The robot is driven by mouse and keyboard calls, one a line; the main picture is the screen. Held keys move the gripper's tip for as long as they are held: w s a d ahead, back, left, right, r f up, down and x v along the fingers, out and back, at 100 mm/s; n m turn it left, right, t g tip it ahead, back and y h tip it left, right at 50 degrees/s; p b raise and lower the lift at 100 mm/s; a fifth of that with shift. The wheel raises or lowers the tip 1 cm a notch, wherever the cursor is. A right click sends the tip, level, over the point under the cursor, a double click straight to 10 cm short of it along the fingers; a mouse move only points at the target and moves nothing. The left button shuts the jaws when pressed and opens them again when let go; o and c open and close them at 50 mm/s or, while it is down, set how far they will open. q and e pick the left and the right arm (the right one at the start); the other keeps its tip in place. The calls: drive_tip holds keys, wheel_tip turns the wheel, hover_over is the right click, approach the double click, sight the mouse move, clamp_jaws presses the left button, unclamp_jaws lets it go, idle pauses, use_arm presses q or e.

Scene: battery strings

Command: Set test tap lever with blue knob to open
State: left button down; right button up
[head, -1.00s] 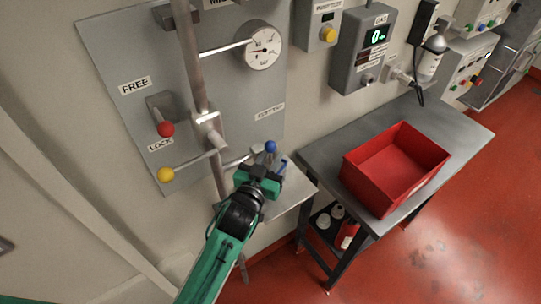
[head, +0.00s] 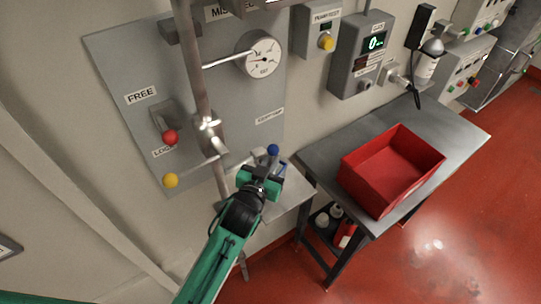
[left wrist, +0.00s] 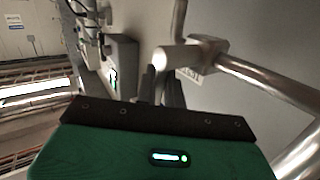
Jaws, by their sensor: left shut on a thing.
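The blue knob (head: 273,150) shows in the head view at the lower right of the grey wall panel, beside the upright pipe. A short grey lever part (head: 257,157) shows just left of it. My left gripper (head: 264,172) is right below the knob, with its dark fingers closed on the lever end; the exact grip is partly hidden. In the left wrist view the two dark fingers (left wrist: 162,86) stand close together at a pale metal end (left wrist: 160,60) of the pipework. The lever's angle is hard to tell. My right gripper is not in view.
The panel also carries a red knob (head: 171,137) between FREE and LOCK labels, a yellow knob (head: 171,181) and a round gauge (head: 263,53). An upright pipe (head: 193,60) stands close left of the gripper. A red bin (head: 392,170) sits on a grey table to the right.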

use_arm(q)
drive_tip(key=p, duration=0.2)
drive_tip(key=m+g+y+p, duration=0.1)
drive_tip(key=p, duration=0.1)
drive_tip(key=g+p, duration=0.1)
drive_tip(key=p, duration=0.1)
drive_tip(key=shift+w+d+r, duration=0.25)
drive_tip(key=shift+d, duration=0.1)
drive_tip(key=shift+w+d+f+m+g+y+p, duration=0.2)
drive_tip(key=shift+f+m+g+y+p, duration=0.25)
drive_tip(key=shift+m+g+y+p, duration=0.35)
drive_tip(key=c, duration=1.6)
unclamp_jaws()
drive_tip(key=shift+c, duration=0.2)
